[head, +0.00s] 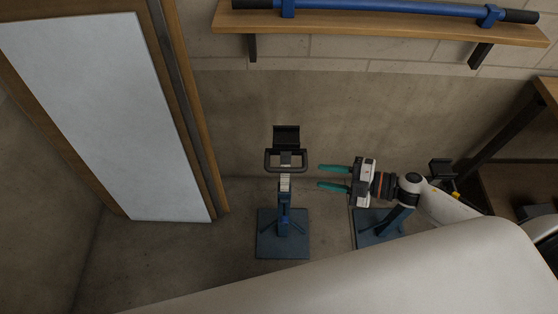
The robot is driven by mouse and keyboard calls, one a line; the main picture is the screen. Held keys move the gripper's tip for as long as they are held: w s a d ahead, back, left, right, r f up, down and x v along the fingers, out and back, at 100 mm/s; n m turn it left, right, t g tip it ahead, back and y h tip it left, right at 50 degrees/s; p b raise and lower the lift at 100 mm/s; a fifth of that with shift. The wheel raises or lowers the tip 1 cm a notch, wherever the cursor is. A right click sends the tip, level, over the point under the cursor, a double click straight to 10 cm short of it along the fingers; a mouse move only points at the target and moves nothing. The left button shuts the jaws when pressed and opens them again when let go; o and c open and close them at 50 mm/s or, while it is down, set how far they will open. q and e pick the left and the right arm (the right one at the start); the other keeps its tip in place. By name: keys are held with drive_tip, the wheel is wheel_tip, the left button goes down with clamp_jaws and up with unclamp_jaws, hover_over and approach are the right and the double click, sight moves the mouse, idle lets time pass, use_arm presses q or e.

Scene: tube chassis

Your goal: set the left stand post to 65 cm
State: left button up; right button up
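The left stand post (285,183) rises from a blue square base (283,248) on the floor. It has a pale scale strip, a dark loop handle (286,162) and a dark cradle (286,136) on top. I cannot read the scale. My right gripper (320,177), with green fingers, is open and empty, just right of the left stand post. It points left and its fingertips are apart from the post. A second stand (378,238) on a blue base is partly hidden behind my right arm. My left gripper is not in view.
A wooden shelf (380,27) on the back wall bears a blue tube (390,8) in blue holders. A white panel in a wooden frame (100,110) stands at left. A wooden rack (515,190) is at right. The floor left of the stand is clear.

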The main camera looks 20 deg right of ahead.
sight(297, 171)
drive_tip(key=p+x, duration=0.1)
drive_tip(key=x, duration=1)
drive_tip(key=shift+w+a, duration=0.1)
drive_tip(key=shift+a, duration=0.05)
clamp_jaws()
